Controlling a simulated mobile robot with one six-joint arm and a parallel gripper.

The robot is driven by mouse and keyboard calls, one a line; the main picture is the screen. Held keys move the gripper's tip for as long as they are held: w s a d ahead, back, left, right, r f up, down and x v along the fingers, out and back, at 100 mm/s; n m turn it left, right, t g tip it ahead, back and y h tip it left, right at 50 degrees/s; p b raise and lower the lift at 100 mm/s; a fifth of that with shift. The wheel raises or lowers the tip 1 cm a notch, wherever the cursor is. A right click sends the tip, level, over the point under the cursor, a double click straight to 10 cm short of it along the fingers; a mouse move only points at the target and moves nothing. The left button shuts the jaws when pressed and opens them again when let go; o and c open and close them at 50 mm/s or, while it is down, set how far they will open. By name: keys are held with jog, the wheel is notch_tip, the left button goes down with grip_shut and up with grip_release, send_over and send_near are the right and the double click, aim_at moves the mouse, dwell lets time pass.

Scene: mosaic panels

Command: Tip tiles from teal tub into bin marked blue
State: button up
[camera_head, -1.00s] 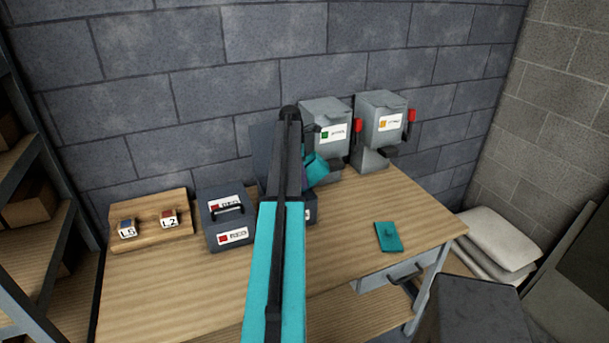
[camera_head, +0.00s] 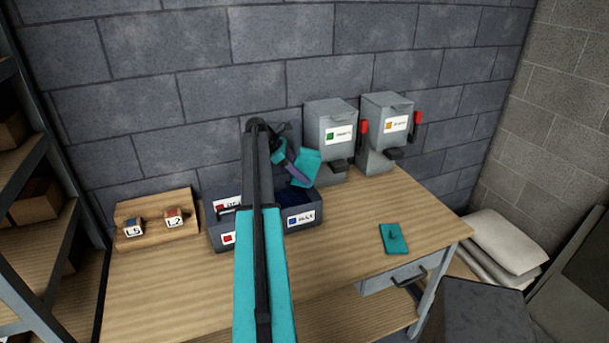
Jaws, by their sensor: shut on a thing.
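The teal tub (camera_head: 307,166) is held tilted in the air above the open bin marked blue (camera_head: 304,216). My gripper (camera_head: 293,170) is shut on the tub, just left of it and partly hidden by my arm. Dark blue contents (camera_head: 293,197) show inside the bin, and its front label has a blue square. The inside of the tub is not clear to see. A teal lid with a knob (camera_head: 393,238) lies flat on the table, apart to the right.
A bin with red-square labels (camera_head: 222,231) stands left of the blue bin, partly behind my arm. Two grey dispensers with red levers (camera_head: 331,135) (camera_head: 386,130) stand behind on the right. A wooden block holder (camera_head: 155,220) sits at the left.

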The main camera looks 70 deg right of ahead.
jog(key=shift+w+r+g+h, duration=0.3)
jog(key=shift+w+r+g, duration=0.1)
jog(key=shift+g, duration=0.6)
jog(key=shift+w+a+r+g+h, duration=0.2)
jog(key=shift+w+r+g+h, duration=0.15)
jog(key=shift+g, duration=0.6)
jog(key=shift+w+a+r+g+h, duration=0.15)
jog(key=shift+w+r+g+h, duration=0.15)
jog(key=shift+g, duration=0.65)
jog(key=shift+s, duration=0.1)
